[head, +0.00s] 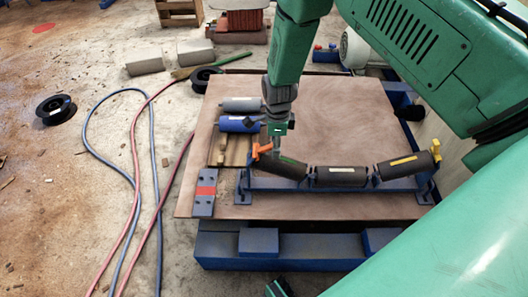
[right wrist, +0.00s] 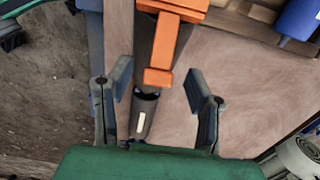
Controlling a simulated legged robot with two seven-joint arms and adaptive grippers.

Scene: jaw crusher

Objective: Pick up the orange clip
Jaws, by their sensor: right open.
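An orange clip (head: 262,151) sits at the left end of the dark roller row (head: 340,176) on the blue frame. In the right wrist view, the orange clip (right wrist: 163,45) lies over a dark roller, its lower end between my open fingers and apart from both. My right gripper (head: 278,152) is just beside the clip in the head view, pointing down; its fingers (right wrist: 158,80) are open and empty. My left gripper is not clearly visible.
A grey roller (head: 242,104) and a blue roller (head: 238,124) lie behind the clip on the brown board (head: 330,100). Hoses and a black spool (head: 56,109) lie on the floor.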

